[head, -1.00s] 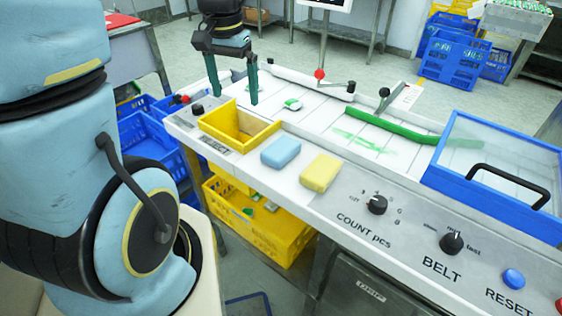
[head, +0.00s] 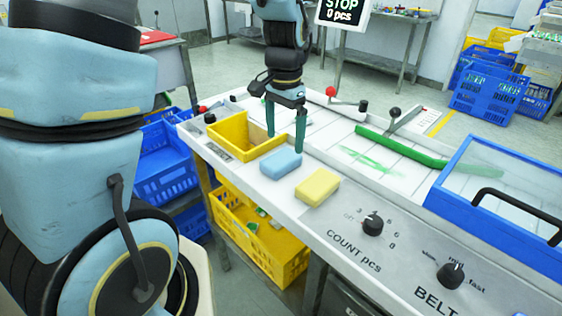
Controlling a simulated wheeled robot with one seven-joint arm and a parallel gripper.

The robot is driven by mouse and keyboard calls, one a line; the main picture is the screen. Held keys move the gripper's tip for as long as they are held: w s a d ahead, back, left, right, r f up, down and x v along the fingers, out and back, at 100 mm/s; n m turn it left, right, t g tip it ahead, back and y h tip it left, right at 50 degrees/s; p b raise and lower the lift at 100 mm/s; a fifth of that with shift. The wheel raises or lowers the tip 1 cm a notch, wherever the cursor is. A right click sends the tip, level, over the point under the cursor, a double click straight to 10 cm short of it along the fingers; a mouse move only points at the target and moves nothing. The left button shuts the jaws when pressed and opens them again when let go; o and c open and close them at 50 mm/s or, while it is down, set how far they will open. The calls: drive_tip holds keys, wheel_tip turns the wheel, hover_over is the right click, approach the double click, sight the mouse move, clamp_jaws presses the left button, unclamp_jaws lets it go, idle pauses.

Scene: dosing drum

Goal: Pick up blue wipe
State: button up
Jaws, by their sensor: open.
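The blue wipe (head: 281,164) is a light-blue, rounded block lying on the white machine top, just right of the yellow bin. A yellow wipe (head: 317,186) of similar shape lies to its right, a small gap away. My gripper (head: 285,143) points down with its two green fingers apart and nothing visible between them. Its fingertips show just behind and above the blue wipe in the head view. I cannot tell exactly how high they are over the surface.
A yellow open bin (head: 232,141) is set in the machine top at left. A green bar (head: 400,149) and a blue-framed lid (head: 500,190) lie to the right. Knobs for count (head: 372,225) and belt (head: 450,275) are on the front panel. A red-tipped lever (head: 331,92) stands behind.

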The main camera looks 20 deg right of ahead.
sight(284, 156)
drive_tip(key=shift+s+a+f+p, duration=0.15)
drive_tip(key=shift+f+p, duration=0.1)
drive_tip(key=shift+f, duration=0.9)
drive_tip(key=shift+s+f+p, duration=0.1)
drive_tip(key=shift+f+p, duration=0.15)
drive_tip(key=shift+f, duration=0.9)
drive_tip(key=c, duration=1.3)
drive_tip(key=shift+o, duration=0.2)
wheel_tip(284, 156, up, 10)
drive_tip(key=b, duration=0.1)
